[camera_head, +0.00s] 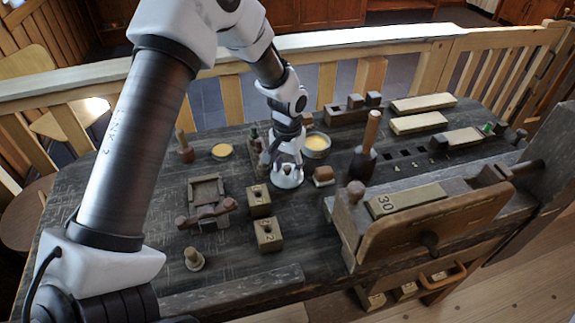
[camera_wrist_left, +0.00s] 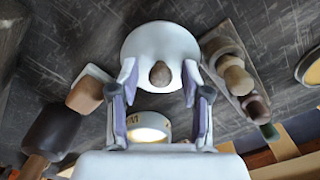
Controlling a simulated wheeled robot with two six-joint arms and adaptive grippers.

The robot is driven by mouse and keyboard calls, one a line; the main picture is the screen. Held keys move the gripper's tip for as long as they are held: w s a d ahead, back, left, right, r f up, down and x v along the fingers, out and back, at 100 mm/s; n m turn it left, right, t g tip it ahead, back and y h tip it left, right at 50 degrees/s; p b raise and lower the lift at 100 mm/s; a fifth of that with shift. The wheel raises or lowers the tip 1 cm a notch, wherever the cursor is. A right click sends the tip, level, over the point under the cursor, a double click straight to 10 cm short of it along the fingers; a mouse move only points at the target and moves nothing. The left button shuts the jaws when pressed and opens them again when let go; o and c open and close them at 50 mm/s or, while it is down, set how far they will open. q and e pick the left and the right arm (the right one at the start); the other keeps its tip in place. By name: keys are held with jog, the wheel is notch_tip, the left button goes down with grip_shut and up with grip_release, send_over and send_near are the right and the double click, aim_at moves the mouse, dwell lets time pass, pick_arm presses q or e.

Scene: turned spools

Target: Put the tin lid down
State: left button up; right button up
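The pale round tin lid (camera_head: 290,180), with a brown knob, lies on the dark bench top in the middle of the head view. It also shows in the left wrist view (camera_wrist_left: 160,36). My left gripper (camera_head: 287,165) is directly over it, pointing down. In the left wrist view its two fingers (camera_wrist_left: 159,80) stand apart on either side of the knob, with gaps visible, so it looks open. A round tin (camera_head: 317,146) with yellow contents stands open just behind and right of the gripper. My right gripper is not in view.
Numbered wooden blocks (camera_head: 269,235) stand close in front of the lid. A dark tool with a wooden handle (camera_head: 366,150) stands upright to the right, near a large wooden vise (camera_head: 430,215). A shallow yellow-filled dish (camera_head: 222,152) lies left.

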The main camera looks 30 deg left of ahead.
aim_at(288, 166)
pick_arm(q)
jog(key=shift+r, duration=0.1)
notch_tip(288, 166, up, 13)
jog(key=shift+b, duration=0.4)
